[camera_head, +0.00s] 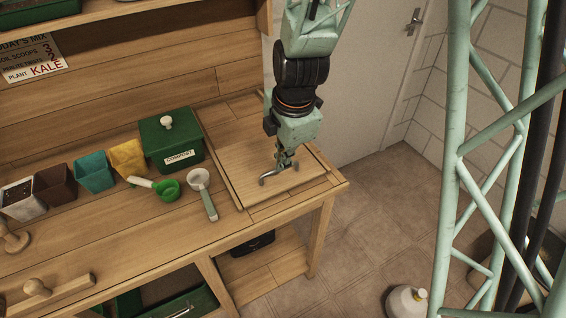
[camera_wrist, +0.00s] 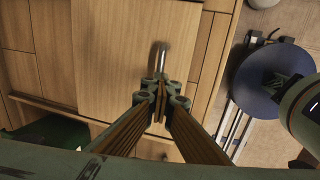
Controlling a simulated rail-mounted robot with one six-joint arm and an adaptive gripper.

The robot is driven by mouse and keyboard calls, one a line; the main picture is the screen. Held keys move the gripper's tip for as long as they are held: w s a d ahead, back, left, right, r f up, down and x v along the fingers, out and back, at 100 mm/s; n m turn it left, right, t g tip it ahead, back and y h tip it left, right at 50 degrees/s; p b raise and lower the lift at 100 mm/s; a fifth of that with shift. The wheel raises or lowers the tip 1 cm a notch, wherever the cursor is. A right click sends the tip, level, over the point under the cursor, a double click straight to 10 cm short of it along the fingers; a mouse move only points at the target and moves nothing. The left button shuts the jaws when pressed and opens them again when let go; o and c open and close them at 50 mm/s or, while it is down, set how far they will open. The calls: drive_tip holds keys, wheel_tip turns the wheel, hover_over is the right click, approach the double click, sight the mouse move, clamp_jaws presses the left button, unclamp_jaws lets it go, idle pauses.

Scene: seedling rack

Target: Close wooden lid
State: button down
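The wooden lid (camera_head: 243,176) is a pale flat panel at the right end of the bench. It lies flat or nearly so; I cannot tell whether it is fully seated. It fills the middle of the wrist view (camera_wrist: 115,60). A curved metal handle (camera_head: 266,180) stands on it, and its end also shows in the wrist view (camera_wrist: 162,52). The fingertips hide part of the handle.
A green compost box (camera_head: 172,147) stands just left of the lid. Several pots, including a yellow one (camera_head: 128,158), line the bench at left. Tiled floor (camera_head: 375,220) is open at right.

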drive_tip(key=c, duration=3.4)
unclamp_jaws()
drive_tip(key=shift+s+d+f, duration=0.1)
drive_tip(key=shift+s+f, duration=0.15)
drive_tip(key=shift+c, duration=0.2)
drive_tip(key=o, duration=0.6)
drive_tip(key=shift+w+r, duration=0.15)
drive_tip(key=shift+r, duration=0.05)
